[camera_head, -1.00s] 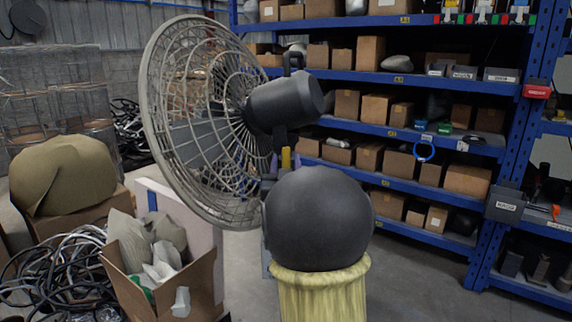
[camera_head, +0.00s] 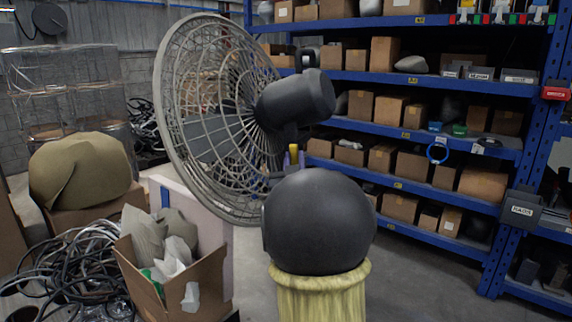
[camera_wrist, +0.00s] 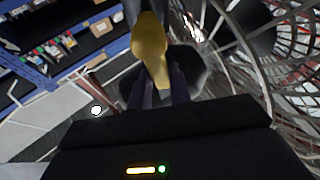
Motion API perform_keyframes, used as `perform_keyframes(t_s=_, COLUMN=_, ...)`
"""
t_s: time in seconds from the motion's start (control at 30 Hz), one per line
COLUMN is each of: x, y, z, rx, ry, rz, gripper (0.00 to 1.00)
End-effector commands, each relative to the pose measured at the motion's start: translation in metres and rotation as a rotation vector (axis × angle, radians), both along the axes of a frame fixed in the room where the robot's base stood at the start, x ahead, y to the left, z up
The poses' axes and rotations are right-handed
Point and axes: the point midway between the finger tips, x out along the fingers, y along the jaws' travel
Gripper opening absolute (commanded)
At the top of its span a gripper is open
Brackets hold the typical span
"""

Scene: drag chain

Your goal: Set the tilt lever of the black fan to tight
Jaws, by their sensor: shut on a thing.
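The black fan (camera_head: 297,96) stands ahead in the head view, its round wire grille (camera_head: 215,115) facing left and its motor housing to the right. Its yellow tilt lever (camera_head: 293,152) shows as a small piece below the housing. In the wrist view the lever (camera_wrist: 151,48) is large, wide at the top and narrowing down between my two dark purple fingers. My gripper (camera_wrist: 158,84) is shut on the lever's narrow end. In the head view my own dark round arm link hides most of the gripper and the fan's lower part.
Blue shelving (camera_head: 440,80) with cardboard boxes stands behind and to the right. An open box (camera_head: 180,285) with crumpled paper, a tangle of black cables (camera_head: 75,270) and a brown covered bundle (camera_head: 80,170) are at left. Grey floor shows between fan and shelves.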

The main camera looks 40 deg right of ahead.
Motion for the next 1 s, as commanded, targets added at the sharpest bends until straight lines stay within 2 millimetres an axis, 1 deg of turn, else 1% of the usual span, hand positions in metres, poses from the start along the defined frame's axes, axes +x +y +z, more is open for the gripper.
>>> perform_keyframes(t_s=0.3, x=-0.001, y=-0.001, z=-0.001, rx=-0.003, ry=0.004, rz=-0.002, gripper=0.0)
perform_keyframes(t_s=0.33, x=-0.001, y=-0.001, z=-0.001, rx=-0.003, ry=0.004, rz=-0.002, gripper=0.26)
perform_keyframes(t_s=0.4, x=-0.001, y=-0.001, z=-0.001, rx=-0.003, ry=0.004, rz=-0.002, gripper=0.39)
perform_keyframes(t_s=0.43, x=-0.001, y=-0.001, z=-0.001, rx=-0.003, ry=0.004, rz=-0.002, gripper=0.42)
perform_keyframes(t_s=0.77, x=-0.002, y=0.001, z=-0.001, rx=-0.003, ry=0.003, rz=-0.001, gripper=0.42)
perform_keyframes(t_s=0.87, x=-0.007, y=0.004, z=-0.004, rx=-0.002, ry=0.002, rz=0.0, gripper=0.42)
perform_keyframes(t_s=1.0, x=-0.02, y=0.015, z=-0.012, rx=-0.002, ry=0.004, rz=-0.001, gripper=0.42)
